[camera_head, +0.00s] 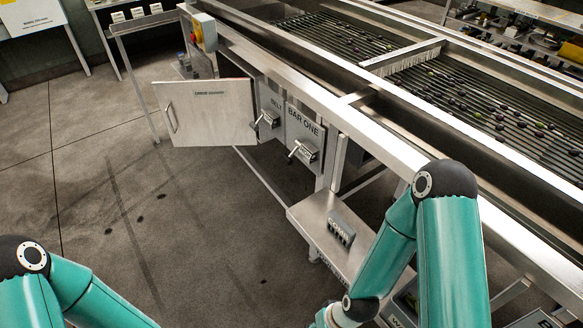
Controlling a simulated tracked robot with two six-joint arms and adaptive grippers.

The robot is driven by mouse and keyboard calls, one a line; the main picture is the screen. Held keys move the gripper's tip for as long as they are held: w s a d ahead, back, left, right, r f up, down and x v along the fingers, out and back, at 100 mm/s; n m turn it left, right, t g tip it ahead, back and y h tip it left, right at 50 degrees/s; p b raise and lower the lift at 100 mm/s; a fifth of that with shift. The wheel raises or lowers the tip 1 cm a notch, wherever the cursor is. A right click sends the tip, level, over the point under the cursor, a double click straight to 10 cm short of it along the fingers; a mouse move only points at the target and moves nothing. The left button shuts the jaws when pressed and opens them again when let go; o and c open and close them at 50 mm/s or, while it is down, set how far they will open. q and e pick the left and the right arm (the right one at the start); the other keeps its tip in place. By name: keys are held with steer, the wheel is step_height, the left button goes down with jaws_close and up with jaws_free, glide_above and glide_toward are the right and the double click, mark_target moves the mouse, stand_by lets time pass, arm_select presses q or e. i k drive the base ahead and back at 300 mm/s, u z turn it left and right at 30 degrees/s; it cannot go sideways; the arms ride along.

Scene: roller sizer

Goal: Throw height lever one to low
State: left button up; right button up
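A grey panel marked BAR ONE (304,130) is on the side of the sizer frame. A lever with a dark handle (301,152) sticks out from it, angled down to the left; its position labels are too small to read. My left and right arms show at the bottom corners, but both grippers are below the frame edge. Neither arm touches the levers.
A pale cabinet door (208,112) stands open left of the levers. Below them a metal shelf (318,212) juts out, carrying a grey block marked COMB (341,228). Dark fruit lies on the rollers (480,110). The floor (200,220) at left is open.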

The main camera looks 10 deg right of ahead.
mark_target(287, 159)
steer(key=z, duration=1.3)
steer(key=k, duration=1.3)
steer(key=u, duration=1.25)
steer(key=i, duration=1.65)
steer(key=u, duration=0.05)
